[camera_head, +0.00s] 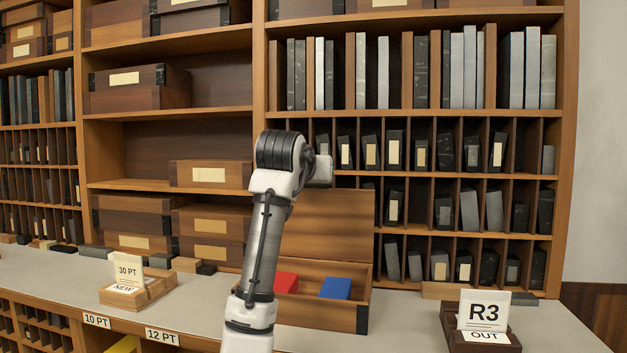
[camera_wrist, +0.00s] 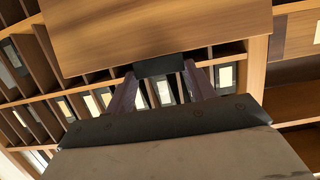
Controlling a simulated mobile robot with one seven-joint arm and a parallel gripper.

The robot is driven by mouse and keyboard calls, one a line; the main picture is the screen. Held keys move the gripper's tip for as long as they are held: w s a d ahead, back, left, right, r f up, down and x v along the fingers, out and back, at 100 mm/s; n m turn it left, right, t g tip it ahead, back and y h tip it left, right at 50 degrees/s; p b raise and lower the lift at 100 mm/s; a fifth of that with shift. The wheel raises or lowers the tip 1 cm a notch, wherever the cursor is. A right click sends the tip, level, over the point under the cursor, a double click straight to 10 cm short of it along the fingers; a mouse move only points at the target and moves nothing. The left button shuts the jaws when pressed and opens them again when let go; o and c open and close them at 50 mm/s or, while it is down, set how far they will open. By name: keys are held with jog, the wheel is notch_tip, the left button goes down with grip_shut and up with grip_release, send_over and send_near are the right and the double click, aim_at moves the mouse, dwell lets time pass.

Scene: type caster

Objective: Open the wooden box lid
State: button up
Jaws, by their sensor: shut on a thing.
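The wooden box (camera_head: 325,315) sits on the grey counter, partly hidden behind my arm. Its lid (camera_head: 330,215) stands raised at the back, roughly upright, and the inside is exposed. A red block (camera_head: 286,282) and a blue block (camera_head: 336,288) lie inside the box. In the wrist view the lid (camera_wrist: 160,30) fills the top of the picture, with a dark tab (camera_wrist: 158,66) at its edge. My gripper (camera_wrist: 161,76) has its two fingers either side of this tab and is shut on it. In the head view the fingertips are hidden.
Shelves with books and narrow slots (camera_head: 455,150) rise close behind the box. A wooden holder with a 30 PT card (camera_head: 128,271) stands left on the counter. A dark holder with an R3 card (camera_head: 484,311) stands right. Bare counter (camera_head: 405,318) lies right of the box.

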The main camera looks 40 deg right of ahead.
jog(key=shift+r, duration=0.3)
jog(key=o, duration=1.4)
jog(key=shift+s+a, duration=0.1)
jog(key=shift+s, duration=0.05)
jog(key=shift+f, duration=0.15)
jog(key=b+v, duration=0.5)
jog(key=v, duration=0.8)
jog(key=shift+s+a, duration=0.15)
jog(key=shift+a, duration=0.05)
